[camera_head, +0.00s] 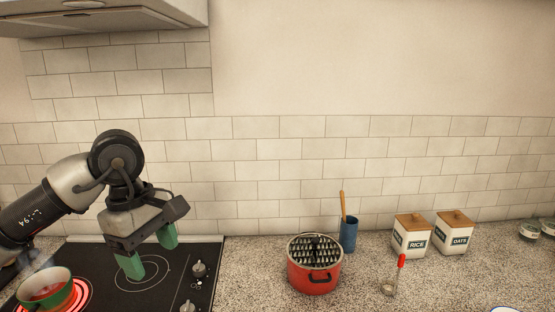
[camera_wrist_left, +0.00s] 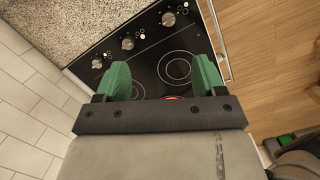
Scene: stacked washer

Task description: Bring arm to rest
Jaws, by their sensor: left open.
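My left gripper (camera_head: 150,252) has green fingers and hangs over the black cooktop (camera_head: 205,250) in the head view. Its fingers are apart with nothing between them. In the left wrist view my left gripper (camera_wrist_left: 162,80) also shows its green fingers spread, with the cooktop (camera_wrist_left: 150,62) and its knobs below. The left arm comes in from the left edge, bent at the elbow joint. My right gripper is not in either view.
A pan (camera_head: 45,290) stands on a glowing burner at the lower left. A red pot (camera_head: 313,278), a blue utensil cup (camera_head: 349,235), a ladle (camera_head: 390,287), and rice (camera_head: 411,238) and oats (camera_head: 453,235) canisters stand on the counter. A range hood (camera_head: 110,17) hangs above.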

